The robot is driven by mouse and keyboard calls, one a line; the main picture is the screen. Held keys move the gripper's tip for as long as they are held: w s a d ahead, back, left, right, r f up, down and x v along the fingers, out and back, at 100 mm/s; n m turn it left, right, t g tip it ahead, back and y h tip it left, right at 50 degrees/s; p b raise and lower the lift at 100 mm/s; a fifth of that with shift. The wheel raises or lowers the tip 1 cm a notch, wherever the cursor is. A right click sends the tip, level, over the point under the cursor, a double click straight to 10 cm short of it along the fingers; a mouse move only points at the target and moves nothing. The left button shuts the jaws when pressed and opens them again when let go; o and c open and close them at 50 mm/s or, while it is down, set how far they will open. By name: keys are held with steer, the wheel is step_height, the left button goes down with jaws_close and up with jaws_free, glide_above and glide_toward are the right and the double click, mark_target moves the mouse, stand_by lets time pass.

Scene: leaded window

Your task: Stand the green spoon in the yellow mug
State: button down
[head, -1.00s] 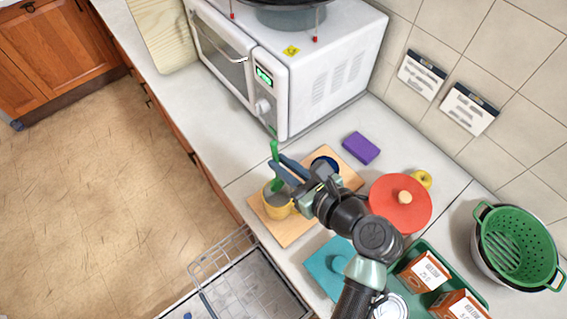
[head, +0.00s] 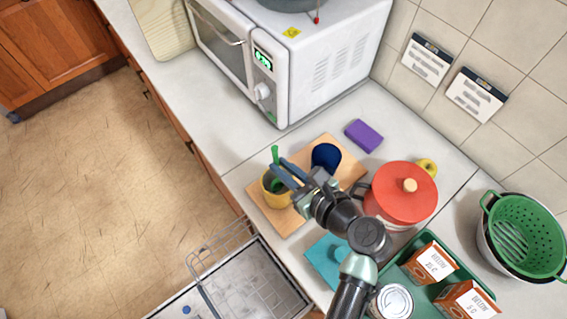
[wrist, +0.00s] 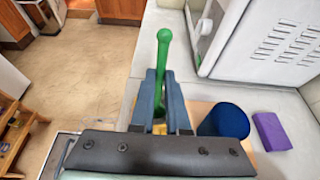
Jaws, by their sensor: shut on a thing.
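The yellow mug (head: 272,192) stands on a wooden board (head: 290,224) on the counter. The green spoon (head: 275,153) is upright, its handle rising above the mug and its lower part inside the mug's mouth. Whether its lower end touches the mug's bottom is hidden. My gripper (head: 282,172) is at the mug's rim, its fingers shut on the spoon. In the wrist view the spoon (wrist: 163,55) sticks up between the two blue-grey fingers (wrist: 160,98), and only a little of the yellow mug (wrist: 158,128) shows below them.
A dark blue cup (head: 326,158) stands on the same board, right of the mug. A purple sponge (head: 364,135), a red pot (head: 402,195) and a microwave (head: 290,70) are near. An open dishwasher rack (head: 240,283) lies below left. The counter left of the board is clear.

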steer(key=c, duration=0.8)
jaws_free()
steer(key=shift+c, duration=0.2)
steer(key=shift+s+d, duration=0.1)
steer(key=b+v, duration=0.2)
steer(key=v, duration=1)
steer(key=shift+s+d, duration=0.2)
steer(key=shift+s, duration=0.15)
